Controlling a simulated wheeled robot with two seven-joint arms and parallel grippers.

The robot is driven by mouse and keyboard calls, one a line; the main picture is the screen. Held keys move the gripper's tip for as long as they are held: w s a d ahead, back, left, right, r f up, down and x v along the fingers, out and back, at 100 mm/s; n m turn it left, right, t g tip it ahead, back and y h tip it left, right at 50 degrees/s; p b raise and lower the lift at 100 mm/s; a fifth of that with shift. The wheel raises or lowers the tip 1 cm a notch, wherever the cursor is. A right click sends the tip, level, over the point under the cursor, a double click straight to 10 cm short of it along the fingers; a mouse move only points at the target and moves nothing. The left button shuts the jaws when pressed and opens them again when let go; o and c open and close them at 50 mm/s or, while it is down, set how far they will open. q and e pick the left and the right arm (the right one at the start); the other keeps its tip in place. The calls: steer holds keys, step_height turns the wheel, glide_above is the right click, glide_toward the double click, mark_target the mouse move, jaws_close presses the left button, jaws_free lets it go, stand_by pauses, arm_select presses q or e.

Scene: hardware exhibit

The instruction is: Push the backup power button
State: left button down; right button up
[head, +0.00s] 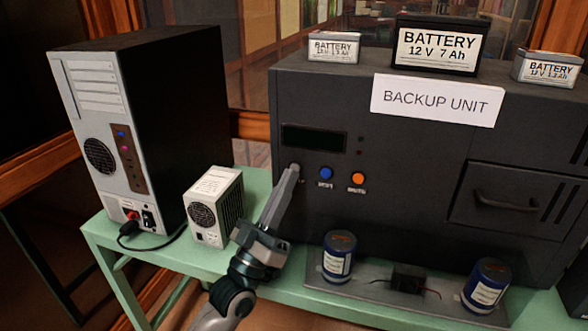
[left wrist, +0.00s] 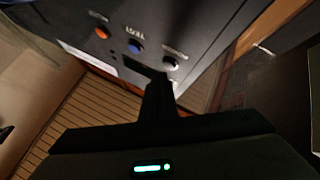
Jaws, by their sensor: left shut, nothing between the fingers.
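The backup unit (head: 400,150) is a large dark cabinet with a white "BACKUP UNIT" sign. Its front has a blue button (head: 326,173), an orange button (head: 358,179) and, left of them, a grey round button (head: 295,166). My left gripper (head: 292,174) is shut and empty, its tip at the grey button and partly covering it. In the left wrist view the dark fingers (left wrist: 150,76) end close to the grey button (left wrist: 171,63), with the blue (left wrist: 134,47) and orange (left wrist: 101,33) buttons beyond. I cannot tell whether the tip touches it. My right gripper is not in view.
A computer tower (head: 140,120) and a small white power box (head: 214,207) stand left on the green table (head: 105,240). Two blue cans (head: 339,255) (head: 487,284) stand before the unit. Batteries (head: 437,46) sit on top. A drawer handle (head: 507,201) is at right.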

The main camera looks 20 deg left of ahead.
arm_select(q)
steer(key=shift+s+a+p, duration=0.1)
steer(key=shift+s+p, duration=0.75)
steer(key=shift+s, duration=2.1)
